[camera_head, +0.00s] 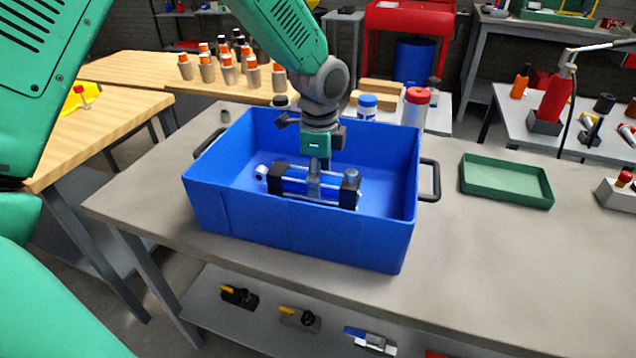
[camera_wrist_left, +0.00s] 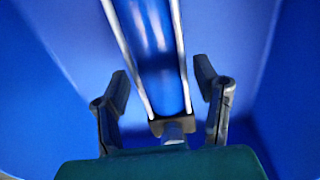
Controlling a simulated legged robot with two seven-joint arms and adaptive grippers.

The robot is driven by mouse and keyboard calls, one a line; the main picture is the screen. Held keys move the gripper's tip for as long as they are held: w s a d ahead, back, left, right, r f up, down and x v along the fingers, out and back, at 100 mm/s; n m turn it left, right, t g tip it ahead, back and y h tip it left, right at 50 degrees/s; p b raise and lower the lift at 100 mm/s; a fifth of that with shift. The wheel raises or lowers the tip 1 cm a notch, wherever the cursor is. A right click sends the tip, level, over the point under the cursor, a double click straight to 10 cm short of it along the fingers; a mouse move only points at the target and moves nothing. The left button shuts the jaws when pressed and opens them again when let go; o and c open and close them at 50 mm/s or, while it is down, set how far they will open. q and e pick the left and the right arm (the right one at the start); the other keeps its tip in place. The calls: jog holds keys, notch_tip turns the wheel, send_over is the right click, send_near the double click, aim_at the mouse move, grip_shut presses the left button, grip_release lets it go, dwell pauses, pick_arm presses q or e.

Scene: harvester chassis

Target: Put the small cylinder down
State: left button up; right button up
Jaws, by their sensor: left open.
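The small cylinder (camera_head: 294,186) has a blue body, silver rods and black end blocks. In the head view it lies roughly level inside the blue bin (camera_head: 290,232). The front wall hides the bin floor beneath it, so I cannot tell whether it rests on the floor. My left gripper (camera_head: 317,165) reaches down into the bin directly over the cylinder. In the left wrist view, the gripper's two dark fingers (camera_wrist_left: 163,80) stand apart, one on each side of the cylinder (camera_wrist_left: 152,60), with gaps between. My right gripper is not in view.
The bin stands on a grey table (camera_head: 480,260) with a black handle (camera_head: 430,180) at its right. A green tray (camera_head: 505,181) lies to the right. The table's front right is clear.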

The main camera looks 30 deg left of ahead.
pick_arm(q)
jog(key=r, duration=0.3)
jog(key=a+r, duration=0.1)
jog(key=r, duration=0.2)
jog(key=r+p, duration=0.1)
jog(key=r, duration=0.2)
jog(key=shift+a+r, duration=0.15)
jog(key=shift+a, duration=0.1)
jog(key=shift+d+r, duration=0.45)
jog(key=shift+d, duration=0.15)
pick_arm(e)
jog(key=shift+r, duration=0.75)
